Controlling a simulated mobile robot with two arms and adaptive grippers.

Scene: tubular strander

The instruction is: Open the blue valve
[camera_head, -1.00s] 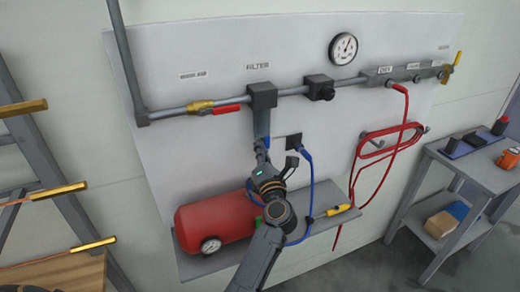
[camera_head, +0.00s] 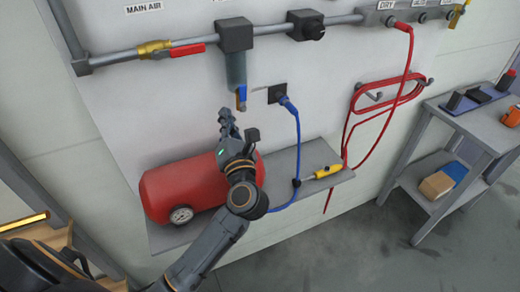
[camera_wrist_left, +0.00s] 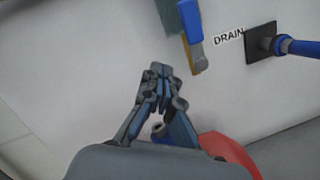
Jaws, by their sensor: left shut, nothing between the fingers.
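The blue valve handle (camera_head: 242,92) hangs at the bottom of the grey filter bowl (camera_head: 235,68), with a small brass part by it. In the left wrist view the blue handle (camera_wrist_left: 189,22) points down toward its brass end, left of the DRAIN label. My left gripper (camera_head: 226,116) is below and slightly left of the valve, apart from it. Its fingers (camera_wrist_left: 162,72) are shut and empty, and in the wrist view they point up toward the valve. My right gripper is not in view.
A red tank (camera_head: 190,188) sits on the wall shelf (camera_head: 290,165) below, with a yellow tool (camera_head: 328,172). A blue hose (camera_head: 297,140) plugs into the wall beside the valve. A red-handled valve (camera_head: 188,50) is on the pipe above. A side table (camera_head: 470,125) stands right.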

